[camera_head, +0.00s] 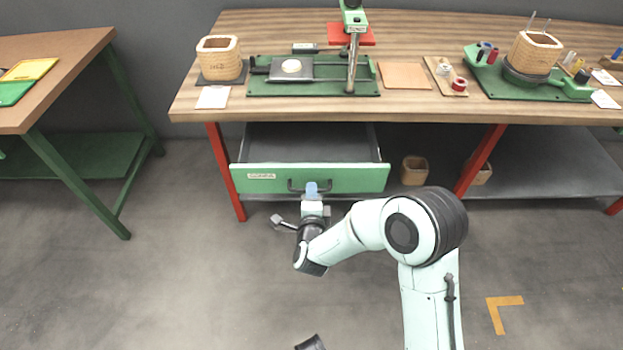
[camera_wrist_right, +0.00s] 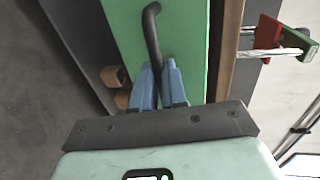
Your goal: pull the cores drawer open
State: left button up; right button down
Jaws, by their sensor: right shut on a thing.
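The green cores drawer (camera_head: 345,180) hangs under the wooden workbench and stands partly out, its grey inside showing behind the front. A label sits on the left of its front. Its dark bar handle (camera_head: 296,188) is at the middle of the front. My right gripper (camera_head: 312,190) is at the handle. In the right wrist view the blue fingers (camera_wrist_right: 158,80) are shut around the dark handle (camera_wrist_right: 152,35), with the green drawer front (camera_wrist_right: 125,25) behind. The fingertips partly hide the handle in the head view. My left gripper is not in view.
The workbench (camera_head: 420,20) carries a green press (camera_head: 353,50), wound coils and trays. Coils (camera_head: 414,170) stand on the lower shelf right of the drawer. A red bench leg (camera_head: 226,170) stands by the drawer's left side. The floor (camera_head: 180,270) in front is clear.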

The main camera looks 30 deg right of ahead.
jog(key=shift+v, duration=0.85)
jog(key=shift+f, duration=0.15)
jog(key=c, duration=1.2)
grip_release()
jog(key=shift+s+a, duration=0.1)
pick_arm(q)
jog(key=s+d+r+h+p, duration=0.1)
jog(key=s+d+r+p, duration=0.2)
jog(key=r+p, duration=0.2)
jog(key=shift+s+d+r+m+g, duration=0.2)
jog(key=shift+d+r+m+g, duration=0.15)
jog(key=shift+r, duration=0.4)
pick_arm(e)
jog(key=v, duration=1.3)
jog(key=shift+a, duration=0.1)
